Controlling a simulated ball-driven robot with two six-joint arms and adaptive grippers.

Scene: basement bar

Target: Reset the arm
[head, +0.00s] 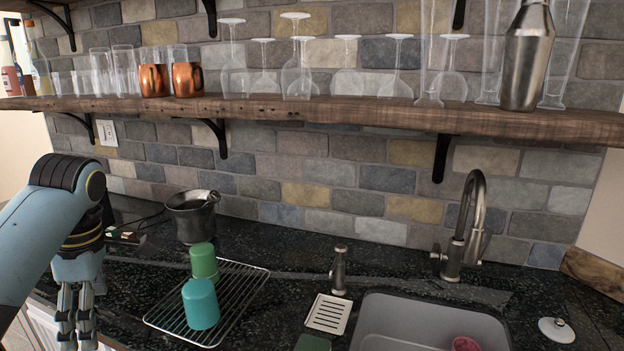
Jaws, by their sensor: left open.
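My left arm comes in from the left edge, and its left gripper (76,325) hangs with its fingers pointing down at the front left of the counter. Its fingers are apart, and I see nothing between them. It is left of the wire rack (232,304) and does not touch it. My right gripper is not in view.
A teal cup (201,304) and a green cup (204,261) stand upside down on the rack. A dark metal pot (192,217) is behind. The sink (400,312), faucet (465,228) and shelf (330,113) with glassware are to the right and above.

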